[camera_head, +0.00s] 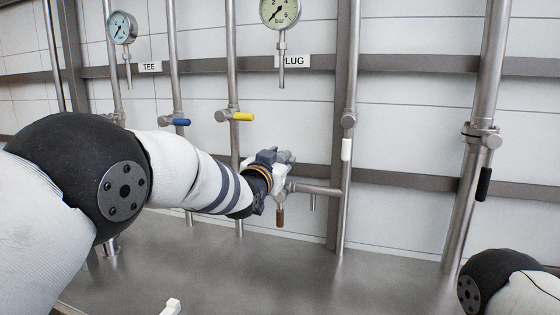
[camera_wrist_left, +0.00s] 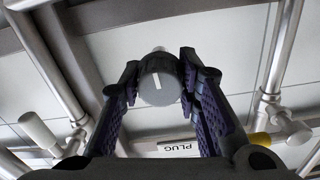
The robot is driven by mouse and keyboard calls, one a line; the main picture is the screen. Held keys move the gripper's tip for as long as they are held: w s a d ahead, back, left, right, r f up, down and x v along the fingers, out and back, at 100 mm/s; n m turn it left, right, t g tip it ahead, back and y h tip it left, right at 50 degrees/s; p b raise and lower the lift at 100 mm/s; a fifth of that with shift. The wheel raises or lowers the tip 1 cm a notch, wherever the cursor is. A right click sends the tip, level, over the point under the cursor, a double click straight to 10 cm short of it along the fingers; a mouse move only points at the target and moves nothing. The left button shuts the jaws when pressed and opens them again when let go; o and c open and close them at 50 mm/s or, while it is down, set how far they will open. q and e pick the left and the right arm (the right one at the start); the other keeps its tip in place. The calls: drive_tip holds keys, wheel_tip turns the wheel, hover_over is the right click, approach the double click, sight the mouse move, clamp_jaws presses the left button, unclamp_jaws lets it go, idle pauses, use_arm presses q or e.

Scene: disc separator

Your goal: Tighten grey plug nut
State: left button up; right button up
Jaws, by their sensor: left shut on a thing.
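My right gripper is not in view; only a part of my right arm shows at the lower right.
A short horizontal pipe (camera_head: 318,190) joins a vertical pipe (camera_head: 345,215) right of the gripper. A brown handle (camera_head: 280,217) hangs just below. A yellow handle (camera_head: 242,117) and a blue handle (camera_head: 181,122) are to the upper left. A black handle (camera_head: 484,184) hangs at the right.

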use_arm(q)
drive_tip(key=shift+r+m, duration=0.15)
drive_tip(key=shift+m, duration=0.25)
drive_tip(key=o, duration=1.2)
drive_tip(key=shift+s, duration=0.1)
drive_tip(key=v, duration=1.2)
